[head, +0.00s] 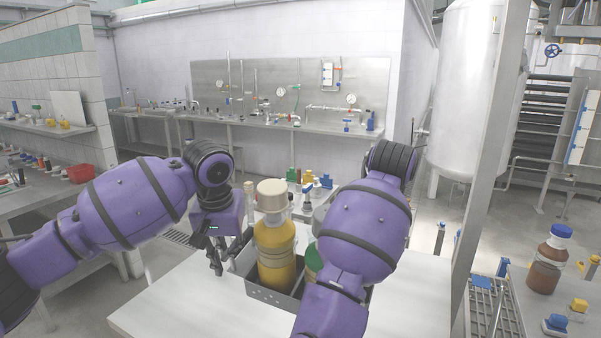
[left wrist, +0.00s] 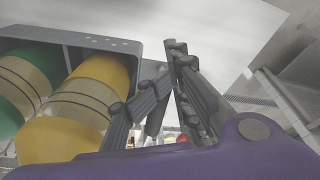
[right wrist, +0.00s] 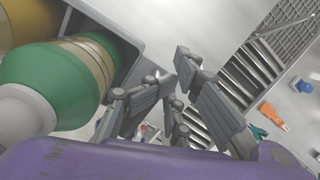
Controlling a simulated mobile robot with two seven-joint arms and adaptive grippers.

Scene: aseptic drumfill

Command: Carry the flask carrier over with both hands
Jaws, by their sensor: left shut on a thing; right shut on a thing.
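The flask carrier (head: 268,297) is a grey open box at the white table, holding a yellow flask (head: 277,252) with a cream cap and a green flask (head: 312,262). My right arm covers part of the box and the green flask. My left gripper (head: 228,262) is shut at the carrier's left side; the left wrist view shows its fingers (left wrist: 181,52) beside the carrier's wall (left wrist: 115,43). My right gripper (right wrist: 168,70) is shut at the opposite side, beside the wall (right wrist: 112,27); in the head view it is hidden behind my arm. I cannot tell whether the carrier touches the table.
The white table (head: 170,300) is clear to the left of the carrier. Small coloured bottles (head: 308,178) stand behind it. A brown bottle with a blue cap (head: 546,265) and a slotted rack (head: 492,307) are on the right.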

